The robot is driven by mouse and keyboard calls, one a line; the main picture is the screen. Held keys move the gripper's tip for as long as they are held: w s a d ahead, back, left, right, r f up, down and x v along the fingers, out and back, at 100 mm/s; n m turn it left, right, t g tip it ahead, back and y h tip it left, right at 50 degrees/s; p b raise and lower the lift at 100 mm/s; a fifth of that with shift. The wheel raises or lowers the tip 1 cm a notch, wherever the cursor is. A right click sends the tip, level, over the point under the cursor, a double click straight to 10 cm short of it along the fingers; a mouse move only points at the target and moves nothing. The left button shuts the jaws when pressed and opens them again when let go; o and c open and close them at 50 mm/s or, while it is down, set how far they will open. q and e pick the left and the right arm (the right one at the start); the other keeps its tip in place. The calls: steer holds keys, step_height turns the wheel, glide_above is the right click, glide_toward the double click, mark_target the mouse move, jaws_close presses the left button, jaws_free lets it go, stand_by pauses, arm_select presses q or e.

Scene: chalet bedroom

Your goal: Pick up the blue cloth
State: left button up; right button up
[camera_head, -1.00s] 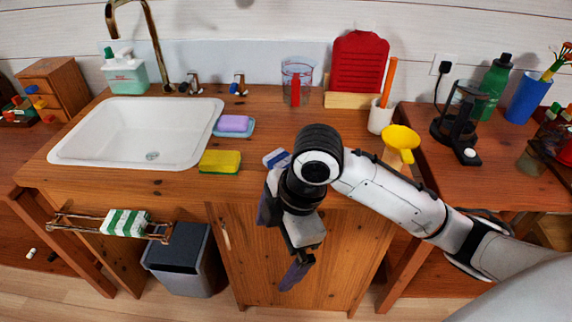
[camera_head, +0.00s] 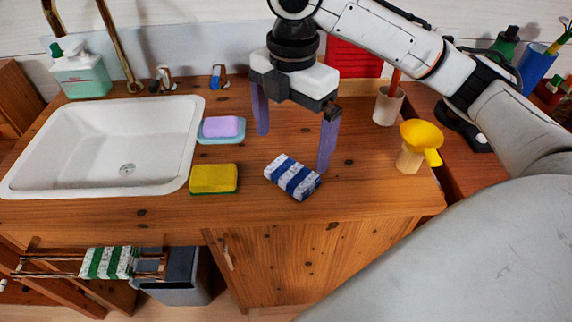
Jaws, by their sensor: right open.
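The blue cloth (camera_head: 292,177) is a small folded cloth with blue and white stripes. It lies on the wooden counter, right of the yellow sponge. My right gripper (camera_head: 294,153) is open and empty, with its fingers pointing down at the counter. Its right fingertip is close to the cloth's right end in the picture, and its left finger is up and left of the cloth. I cannot tell whether a finger touches the cloth. My left gripper is not in view.
A yellow sponge (camera_head: 214,179) and a purple soap on a blue dish (camera_head: 207,138) lie left of the cloth, beside the white sink (camera_head: 187,150). A yellow funnel (camera_head: 421,135) and a white cup (camera_head: 388,106) stand to the right. A green-striped cloth (camera_head: 108,262) hangs on a rail.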

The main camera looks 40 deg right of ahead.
mark_target(291, 173)
step_height(291, 173, down, 3)
steer(key=shift+s+r, duration=0.15)
steer(key=shift+r, duration=0.05)
steer(key=f, duration=0.4)
steer(key=shift+w+d+f+b, duration=0.1)
steer(key=shift+w+f+b, duration=0.1)
steer(key=shift+f+b, duration=0.15)
steer(key=shift+f, duration=0.4)
steer(key=c, duration=1.1)
arm_select(q)
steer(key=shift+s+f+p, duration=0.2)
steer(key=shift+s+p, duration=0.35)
steer(key=shift+p, duration=0.2)
arm_select(e)
step_height(291, 173, up, 10)
steer(key=shift+r, duration=0.1)
